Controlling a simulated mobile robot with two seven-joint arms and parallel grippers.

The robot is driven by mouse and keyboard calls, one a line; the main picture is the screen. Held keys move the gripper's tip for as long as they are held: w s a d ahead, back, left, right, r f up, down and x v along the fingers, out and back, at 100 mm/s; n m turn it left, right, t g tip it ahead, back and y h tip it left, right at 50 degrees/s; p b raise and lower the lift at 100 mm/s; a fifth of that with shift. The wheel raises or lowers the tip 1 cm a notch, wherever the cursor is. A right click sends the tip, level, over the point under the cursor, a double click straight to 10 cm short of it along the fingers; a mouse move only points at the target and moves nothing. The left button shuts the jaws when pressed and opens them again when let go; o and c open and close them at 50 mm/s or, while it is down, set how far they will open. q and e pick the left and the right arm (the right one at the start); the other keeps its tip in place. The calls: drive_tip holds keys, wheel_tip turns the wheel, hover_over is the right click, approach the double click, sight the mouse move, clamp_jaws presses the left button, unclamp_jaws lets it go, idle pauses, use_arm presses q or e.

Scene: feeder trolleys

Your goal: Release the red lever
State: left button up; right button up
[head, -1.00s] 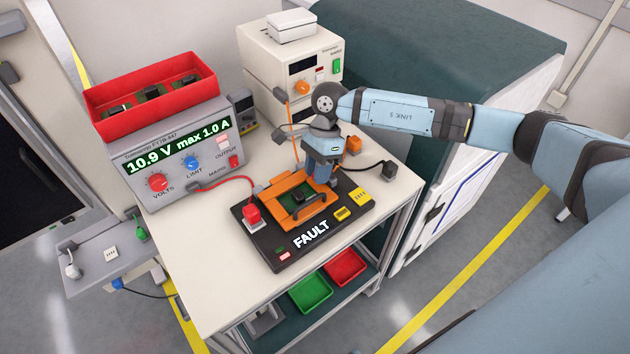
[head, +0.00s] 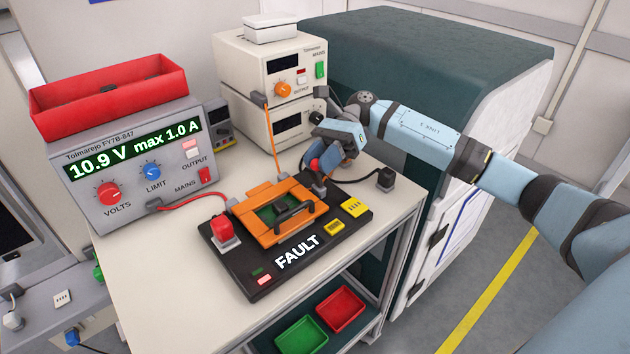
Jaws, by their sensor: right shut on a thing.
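The black test fixture (head: 250,285) lies on the trolley top with its display reading FAULT. An orange frame (head: 262,232) with a black handle (head: 295,212) lies flat on it, over a green board (head: 279,207). A small part of the red lever (head: 314,165) shows at the frame's back right corner, between my right gripper's fingers. My right gripper (head: 318,168) is tilted and shut on the lever. Its fingers hide most of the lever, so its exact angle is unclear. My left gripper is not in view.
A red plug block (head: 222,229) with a red wire stands at the fixture's left. A grey power supply (head: 130,165) reads 10.9 V. A black plug (head: 386,179) stands to the right. Cream instruments (head: 262,75) are behind. The trolley's front left top is clear.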

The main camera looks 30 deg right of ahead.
drive_tip(key=shift+d+f+g+y+b, duration=0.3)
drive_tip(key=shift+d+g+y+b, duration=0.25)
drive_tip(key=shift+y+b, duration=0.95)
drive_tip(key=shift+h+b, duration=0.3)
drive_tip(key=o, duration=0.9)
drive_tip(key=shift+c, duration=0.2)
drive_tip(key=shift+r, duration=0.1)
drive_tip(key=shift+r, duration=0.1)
wheel_tip(320, 180, up, 20)
drive_tip(key=p, duration=0.2)
